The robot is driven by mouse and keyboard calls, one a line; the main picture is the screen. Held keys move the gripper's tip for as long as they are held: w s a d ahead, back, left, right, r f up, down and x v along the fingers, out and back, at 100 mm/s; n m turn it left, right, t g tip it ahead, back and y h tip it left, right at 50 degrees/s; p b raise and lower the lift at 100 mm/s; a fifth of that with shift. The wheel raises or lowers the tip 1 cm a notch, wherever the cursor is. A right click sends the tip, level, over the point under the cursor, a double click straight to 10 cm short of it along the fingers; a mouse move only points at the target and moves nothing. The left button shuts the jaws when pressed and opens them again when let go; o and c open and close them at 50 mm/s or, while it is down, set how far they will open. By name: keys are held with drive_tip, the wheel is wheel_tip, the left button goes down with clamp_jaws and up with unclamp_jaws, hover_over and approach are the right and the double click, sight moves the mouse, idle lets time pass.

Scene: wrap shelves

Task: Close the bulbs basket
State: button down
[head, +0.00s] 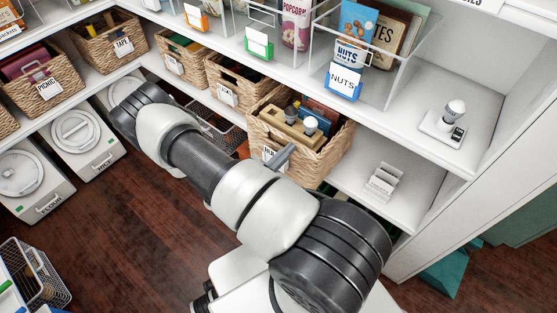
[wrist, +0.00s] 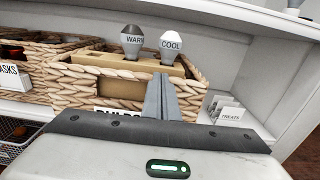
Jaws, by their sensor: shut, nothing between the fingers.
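The bulbs basket (head: 316,168) is a woven tan basket on the middle shelf. It juts out past the shelf edge, further than its neighbours. It also shows in the wrist view (wrist: 82,92), with two bulbs marked WARM (wrist: 131,42) and COOL (wrist: 171,45) standing up from a tan box inside. Its white label (wrist: 118,111) is partly hidden by my gripper. My gripper (wrist: 163,84) is shut and empty, with its fingers at the basket's front wall, right of the label. In the head view the gripper (head: 284,156) overlaps the front wall. I cannot tell whether they touch.
More woven baskets (head: 228,92) stand left of the bulbs basket. A small white treats holder (head: 383,182) stands to its right. The upper shelf holds clear bins, including a nuts bin (head: 343,82), and a bulb on a stand (head: 449,122). White canisters (head: 78,135) stand below left.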

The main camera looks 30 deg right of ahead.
sight(301, 132)
drive_tip(key=x, duration=1.3)
drive_tip(key=shift+f+b, duration=0.1)
drive_tip(key=shift+b, duration=0.2)
drive_tip(key=shift+w+d, duration=0.15)
drive_tip(key=shift+d, duration=0.2)
drive_tip(key=shift+d, duration=0.1)
